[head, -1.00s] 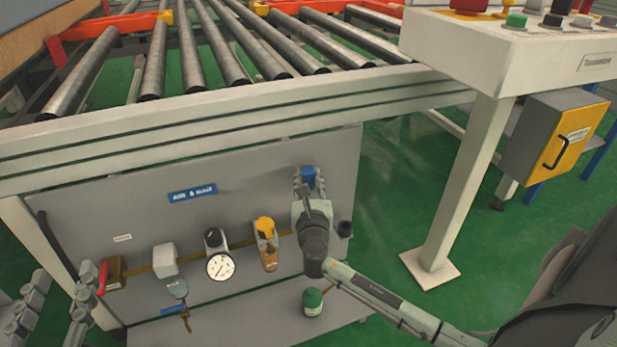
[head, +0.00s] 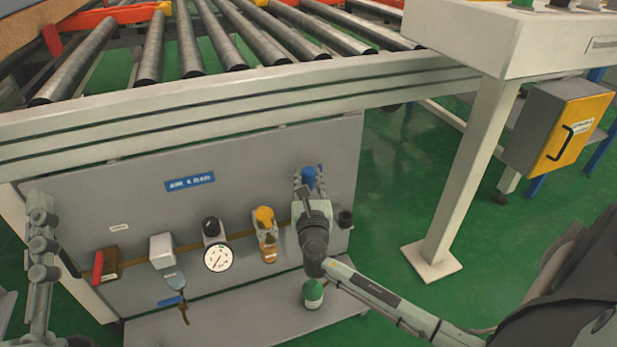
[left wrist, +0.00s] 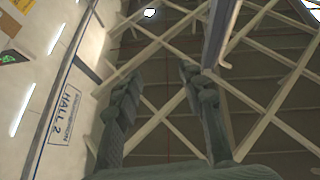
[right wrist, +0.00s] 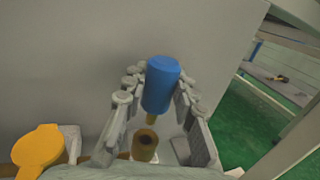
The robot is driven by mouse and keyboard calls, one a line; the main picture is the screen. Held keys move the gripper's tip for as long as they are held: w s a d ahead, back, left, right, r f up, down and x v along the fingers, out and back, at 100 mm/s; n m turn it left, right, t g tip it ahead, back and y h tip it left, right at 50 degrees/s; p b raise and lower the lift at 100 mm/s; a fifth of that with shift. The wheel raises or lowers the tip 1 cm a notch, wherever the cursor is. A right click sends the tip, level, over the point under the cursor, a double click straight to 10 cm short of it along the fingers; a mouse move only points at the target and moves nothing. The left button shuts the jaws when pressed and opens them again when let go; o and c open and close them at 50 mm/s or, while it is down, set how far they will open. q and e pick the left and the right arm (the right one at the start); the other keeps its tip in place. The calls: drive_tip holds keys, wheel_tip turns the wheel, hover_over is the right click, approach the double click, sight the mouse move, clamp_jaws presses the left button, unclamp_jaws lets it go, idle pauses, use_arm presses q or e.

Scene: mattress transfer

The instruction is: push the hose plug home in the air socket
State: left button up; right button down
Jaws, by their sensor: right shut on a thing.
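The blue hose plug (right wrist: 160,85) stands between the fingers of my right gripper (right wrist: 160,100), which is shut on it. Its brass tip points down at the open mouth of the brass air socket (right wrist: 145,147) and looks slightly apart from it. In the head view the blue plug (head: 309,178) shows at the far end of my right gripper (head: 308,190), in front of the grey panel. The socket is hidden there by my gripper. My left gripper (left wrist: 160,95) is open and empty, facing the roof; it also shows at the left edge of the head view (head: 42,225).
The grey panel (head: 110,215) carries a red-handled valve (head: 105,265), a gauge (head: 217,257) and a yellow-capped fitting (head: 265,218). A green-topped bottle (head: 313,293) stands below my right gripper. A roller conveyor (head: 150,55) lies above, and a white post (head: 460,180) stands right.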

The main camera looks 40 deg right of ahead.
drive_tip(key=shift+f+b, duration=0.6)
drive_tip(key=shift+f, duration=0.45)
use_arm(q)
drive_tip(key=s+r+t, duration=0.1)
drive_tip(key=s+a+r+t, duration=0.1)
drive_tip(key=shift+a+r+t, duration=0.15)
drive_tip(key=shift+r+t, duration=0.1)
drive_tip(key=shift+t, duration=0.05)
drive_tip(key=shift+r+p, duration=0.6)
idle(0.5)
drive_tip(key=shift+f+b, duration=1.5)
use_arm(e)
drive_tip(key=shift+f, duration=1.95)
drive_tip(key=c, duration=1.1)
unclamp_jaws()
drive_tip(key=shift+c, duration=0.2)
drive_tip(key=v, duration=1.2)
